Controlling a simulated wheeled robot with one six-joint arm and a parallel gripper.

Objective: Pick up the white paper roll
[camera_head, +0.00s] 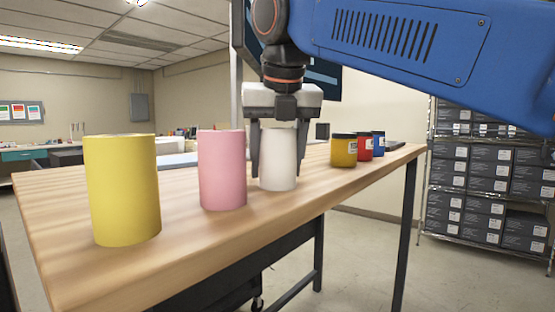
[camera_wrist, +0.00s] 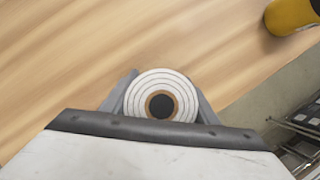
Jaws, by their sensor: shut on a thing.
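The white paper roll (camera_head: 278,161) stands upright on the wooden table, to the right of the pink roll. My gripper (camera_head: 277,150) comes down over it from above, with one finger on each side, and is shut on it. In the wrist view the top of the white paper roll (camera_wrist: 149,94) shows as rings around a dark core, between the two fingers (camera_wrist: 161,100). Whether its base touches the table or is slightly above it, I cannot tell.
A pink roll (camera_head: 222,170) and a yellow roll (camera_head: 122,190) stand to the left on the table (camera_head: 200,235). Yellow (camera_head: 343,150), red (camera_head: 364,147) and blue (camera_head: 378,144) jars stand to the right. A shelf of dark boxes (camera_head: 485,180) is at the far right.

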